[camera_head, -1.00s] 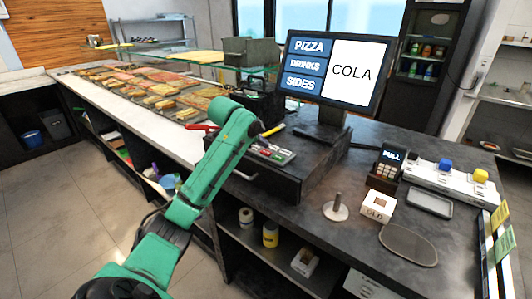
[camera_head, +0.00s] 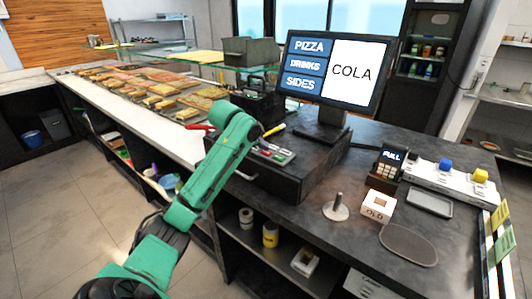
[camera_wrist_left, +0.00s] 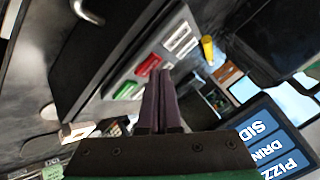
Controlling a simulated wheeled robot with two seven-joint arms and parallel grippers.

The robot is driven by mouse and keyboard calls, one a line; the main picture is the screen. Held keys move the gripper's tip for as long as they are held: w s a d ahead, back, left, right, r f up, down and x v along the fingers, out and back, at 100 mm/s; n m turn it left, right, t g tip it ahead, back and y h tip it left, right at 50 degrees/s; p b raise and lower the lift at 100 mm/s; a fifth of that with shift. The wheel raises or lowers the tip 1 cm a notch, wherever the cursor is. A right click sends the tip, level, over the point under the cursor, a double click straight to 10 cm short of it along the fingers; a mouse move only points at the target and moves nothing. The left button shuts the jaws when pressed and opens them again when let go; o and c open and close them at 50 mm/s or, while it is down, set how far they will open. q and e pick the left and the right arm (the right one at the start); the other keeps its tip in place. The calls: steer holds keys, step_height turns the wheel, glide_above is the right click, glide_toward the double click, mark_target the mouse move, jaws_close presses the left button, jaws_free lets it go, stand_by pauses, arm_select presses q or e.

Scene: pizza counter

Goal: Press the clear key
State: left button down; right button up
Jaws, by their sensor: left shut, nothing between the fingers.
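A small key panel (camera_head: 284,160) sits on the front part of the dark till under the screen, partly covered by my left arm in the head view. In the left wrist view I see a green key (camera_wrist_left: 128,90), a red key (camera_wrist_left: 149,65) and pale keys (camera_wrist_left: 180,38). I cannot read which one is marked clear. My left gripper (camera_wrist_left: 161,72) is shut and empty. Its fingertips overlap the panel near the red key in that picture; I cannot tell whether they touch it. The head view mostly hides this gripper behind my green arm. My right gripper is not in view.
The order screen (camera_head: 334,70) stands behind the panel and reads COLA. A yellow-handled item (camera_head: 274,130) lies close by. A card terminal (camera_head: 386,166), a metal spike (camera_head: 337,208) and a small white box (camera_head: 378,208) stand to the right. Food trays (camera_head: 150,90) fill the left counter.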

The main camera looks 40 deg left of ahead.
arm_select(q)
steer(key=shift+f, duration=0.3)
steer(key=shift+r, duration=0.1)
stand_by(0.4)
steer(key=shift+r+p, duration=0.7)
steer(key=shift+p, duration=0.3)
step_height(320, 180, up, 5)
steer(key=p, duration=0.5)
steer(key=shift+f, duration=0.1)
